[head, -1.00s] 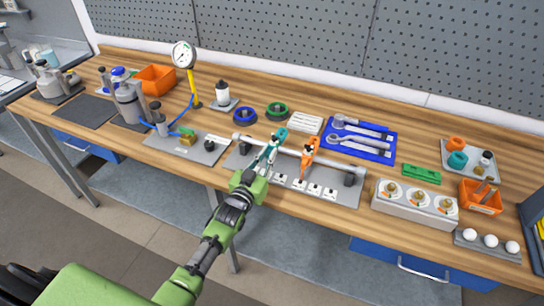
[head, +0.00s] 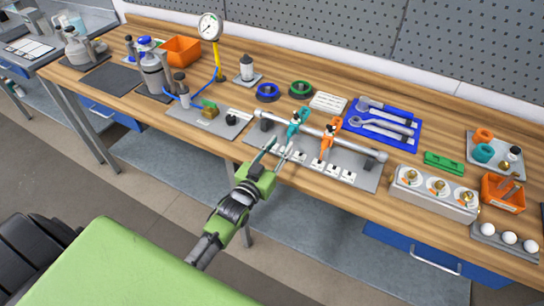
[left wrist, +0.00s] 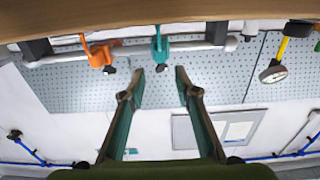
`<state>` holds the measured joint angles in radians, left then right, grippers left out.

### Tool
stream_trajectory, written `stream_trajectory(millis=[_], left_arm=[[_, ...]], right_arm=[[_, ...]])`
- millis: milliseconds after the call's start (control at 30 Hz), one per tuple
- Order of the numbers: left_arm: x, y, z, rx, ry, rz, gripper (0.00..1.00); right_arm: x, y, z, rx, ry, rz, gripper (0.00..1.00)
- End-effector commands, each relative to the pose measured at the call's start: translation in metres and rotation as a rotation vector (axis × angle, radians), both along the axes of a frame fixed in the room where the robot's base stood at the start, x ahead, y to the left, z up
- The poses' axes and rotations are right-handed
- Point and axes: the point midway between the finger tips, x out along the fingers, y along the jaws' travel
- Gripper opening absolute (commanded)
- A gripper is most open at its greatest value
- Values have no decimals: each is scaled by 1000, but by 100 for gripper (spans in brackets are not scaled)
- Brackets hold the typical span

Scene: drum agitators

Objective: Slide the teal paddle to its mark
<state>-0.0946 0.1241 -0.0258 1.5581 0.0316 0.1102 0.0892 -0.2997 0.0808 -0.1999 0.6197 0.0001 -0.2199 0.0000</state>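The teal paddle (head: 294,127) hangs on a light horizontal bar (head: 313,131) over a grey base plate, left of the orange paddle (head: 328,140). White mark labels (head: 317,164) lie in a row on the plate's front; I cannot tell which one is the paddle's. My left gripper (head: 277,150) is open and empty, in front of the rig and apart from the teal paddle. In the left wrist view, which appears upside down, the teal paddle (left wrist: 160,50) shows beyond the gap between the spread fingers (left wrist: 159,72). My right gripper is out of view.
Left of the rig stands a plate with a brass block (head: 208,111). Right of it are a white box with several dials (head: 435,190) and a blue tool tray (head: 385,127). The floor in front of the bench is clear.

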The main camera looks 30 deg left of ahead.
Motion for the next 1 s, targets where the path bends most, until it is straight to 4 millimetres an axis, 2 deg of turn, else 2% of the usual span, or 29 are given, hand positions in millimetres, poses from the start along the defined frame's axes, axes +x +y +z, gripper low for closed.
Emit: stream_trajectory(millis=[100,333,1000], left_arm=[[-23,1,-1,0,2,0,29],[-47,2,0,0,1,0,29],[-52,1,-1,0,8,-1,29]], right_arm=[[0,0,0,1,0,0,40],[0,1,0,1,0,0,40],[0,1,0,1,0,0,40]])
